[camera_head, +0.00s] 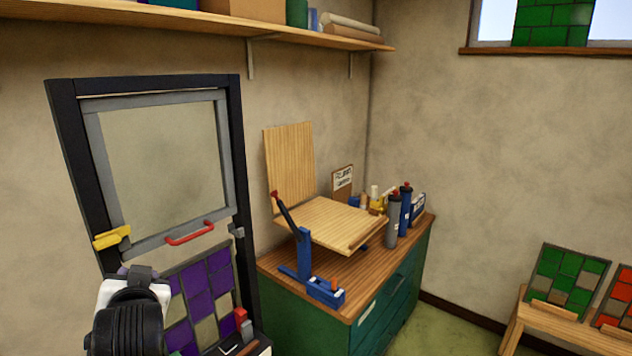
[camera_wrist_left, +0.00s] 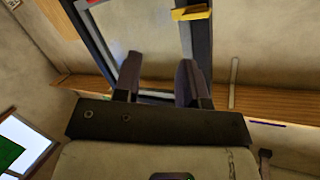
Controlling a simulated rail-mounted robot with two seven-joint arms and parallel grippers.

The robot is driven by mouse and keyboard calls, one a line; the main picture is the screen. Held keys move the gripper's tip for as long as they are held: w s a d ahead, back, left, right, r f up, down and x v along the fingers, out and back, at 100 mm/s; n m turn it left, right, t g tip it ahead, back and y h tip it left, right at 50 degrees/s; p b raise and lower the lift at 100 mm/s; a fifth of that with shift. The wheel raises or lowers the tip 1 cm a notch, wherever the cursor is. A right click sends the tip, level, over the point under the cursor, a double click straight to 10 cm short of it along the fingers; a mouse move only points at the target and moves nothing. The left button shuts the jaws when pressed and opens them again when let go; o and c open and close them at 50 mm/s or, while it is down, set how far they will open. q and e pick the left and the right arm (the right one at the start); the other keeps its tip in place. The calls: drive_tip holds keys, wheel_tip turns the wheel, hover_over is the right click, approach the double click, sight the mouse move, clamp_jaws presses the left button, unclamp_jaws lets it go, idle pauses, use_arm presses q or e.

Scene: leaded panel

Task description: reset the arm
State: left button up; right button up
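My left arm (camera_head: 128,310) shows at the lower left of the head view, in front of the leaded panel's frame; its fingers cannot be made out there. In the left wrist view my left gripper (camera_wrist_left: 158,78) has its two dark fingers apart, with nothing visible between them. The wall and part of the dark frame lie beyond the fingers. The dark upright frame (camera_head: 62,110) holds a grey inner frame with a red handle (camera_head: 190,233) and a yellow block (camera_head: 112,237). Purple panes (camera_head: 205,285) sit below it. My right gripper is in neither view.
A green cabinet (camera_head: 385,310) with a wooden top carries a blue stand with a lever (camera_head: 300,258), a tilted wooden board (camera_head: 325,222) and bottles (camera_head: 405,207). A wall shelf (camera_head: 200,22) runs above. Glass panels (camera_head: 565,282) stand on a low wooden bench at the right.

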use_arm(q)
drive_tip(key=s+d+f+m+g+h, duration=0.1)
drive_tip(key=s+d+f+h, duration=0.4)
drive_tip(key=f, duration=0.4)
drive_tip(key=s+d+f+m+h, duration=0.1)
drive_tip(key=s+d+f+h, duration=0.25)
drive_tip(key=s+f, duration=0.45)
drive_tip(key=s+f+m+g, duration=0.1)
drive_tip(key=s+f+g, duration=0.8)
drive_tip(key=s+f, duration=1.65)
wheel_tip(320, 180, up, 15)
drive_tip(key=p, duration=1.4)
drive_tip(key=shift+s+d, duration=0.35)
drive_tip(key=shift+d, duration=0.05)
drive_tip(key=shift+f, duration=0.1)
